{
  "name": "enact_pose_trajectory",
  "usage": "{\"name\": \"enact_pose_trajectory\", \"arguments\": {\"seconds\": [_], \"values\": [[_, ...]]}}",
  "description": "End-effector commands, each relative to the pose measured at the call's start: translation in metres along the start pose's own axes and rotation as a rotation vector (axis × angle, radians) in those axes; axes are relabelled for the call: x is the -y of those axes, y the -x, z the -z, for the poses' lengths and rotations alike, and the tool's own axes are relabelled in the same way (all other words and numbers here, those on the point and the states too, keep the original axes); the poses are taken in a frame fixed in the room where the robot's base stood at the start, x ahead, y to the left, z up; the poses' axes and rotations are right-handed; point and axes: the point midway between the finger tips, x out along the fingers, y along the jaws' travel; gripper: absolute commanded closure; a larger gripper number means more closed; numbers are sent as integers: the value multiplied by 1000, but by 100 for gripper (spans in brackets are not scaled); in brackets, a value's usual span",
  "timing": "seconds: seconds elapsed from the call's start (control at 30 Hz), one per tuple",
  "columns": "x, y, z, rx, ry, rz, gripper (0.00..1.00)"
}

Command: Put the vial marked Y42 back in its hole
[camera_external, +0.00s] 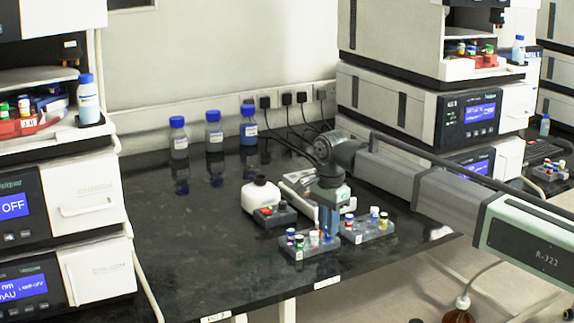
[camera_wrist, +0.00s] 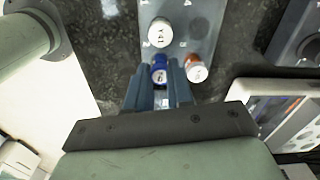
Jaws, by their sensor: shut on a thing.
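My gripper (camera_wrist: 159,78) is shut on a blue-capped vial (camera_wrist: 159,68) with a pale, marked top; I cannot read the mark as Y42. The vial is between the fingertips at the near end of a grey rack (camera_wrist: 203,22); I cannot tell whether its bottom is in a hole. A red-and-white vial (camera_wrist: 195,68) stands just right of the fingers, and a white-capped vial (camera_wrist: 160,33) is farther up the rack. In the external view my gripper (camera_external: 330,232) points down at the right end of the front grey rack (camera_external: 302,254); the fingers mostly hide the held vial.
A second rack (camera_external: 374,232) with several vials stands close to the right. Blue-capped bottles (camera_external: 214,131) line the wall. The bench (camera_external: 180,250) is clear at left.

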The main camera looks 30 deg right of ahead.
Motion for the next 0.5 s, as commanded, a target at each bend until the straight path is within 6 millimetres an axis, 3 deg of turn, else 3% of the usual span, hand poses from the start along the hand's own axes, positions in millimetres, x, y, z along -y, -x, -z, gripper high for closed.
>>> {"name": "enact_pose_trajectory", "arguments": {"seconds": [0.2,0.23,0.5], "values": [[0,0,0,0,0,0,100],[0,0,0,0,0,0,78],[0,0,0,0,0,0,52]]}}
